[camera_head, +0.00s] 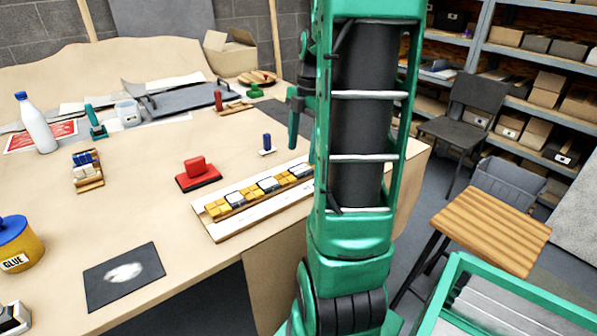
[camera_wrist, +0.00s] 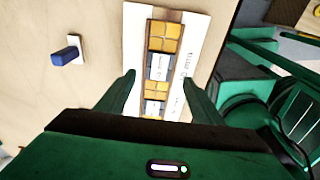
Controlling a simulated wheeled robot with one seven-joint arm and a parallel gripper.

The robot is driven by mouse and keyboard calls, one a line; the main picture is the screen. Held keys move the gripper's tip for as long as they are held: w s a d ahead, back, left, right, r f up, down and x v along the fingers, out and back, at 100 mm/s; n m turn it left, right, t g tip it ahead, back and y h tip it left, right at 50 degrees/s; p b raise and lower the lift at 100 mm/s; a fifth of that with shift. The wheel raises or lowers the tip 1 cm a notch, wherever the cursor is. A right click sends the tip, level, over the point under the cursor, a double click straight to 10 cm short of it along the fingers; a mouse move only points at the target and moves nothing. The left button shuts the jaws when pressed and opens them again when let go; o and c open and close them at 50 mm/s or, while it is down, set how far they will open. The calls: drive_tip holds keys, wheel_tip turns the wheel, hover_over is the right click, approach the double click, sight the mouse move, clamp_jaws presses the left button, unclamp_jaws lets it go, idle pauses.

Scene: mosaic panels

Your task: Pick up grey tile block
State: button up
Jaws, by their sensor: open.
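A mosaic panel (camera_head: 222,231) lies near the table's front edge, bearing a row of yellow tiles (camera_head: 219,209) and grey tile blocks (camera_head: 268,185). In the wrist view, the white-bordered panel (camera_wrist: 134,45) runs lengthwise beneath my gripper (camera_wrist: 158,80). My gripper is open, with one finger on each side of the tile row. A grey tile block (camera_wrist: 158,67) shows between the fingertips, with nothing held. Another grey block (camera_wrist: 153,108) sits nearer my palm. The height above the tiles is hard to tell. In the head view my arm hides the panel's right end.
A tile rack (camera_head: 87,170), glue pot (camera_head: 14,244) and black mat (camera_head: 124,276) are further left. A wooden stool (camera_head: 490,228) stands off the table, right.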

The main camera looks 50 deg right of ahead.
sight(301, 169)
drive_tip(key=shift+w+a+f, duration=0.1)
drive_tip(key=shift+f, duration=2.65)
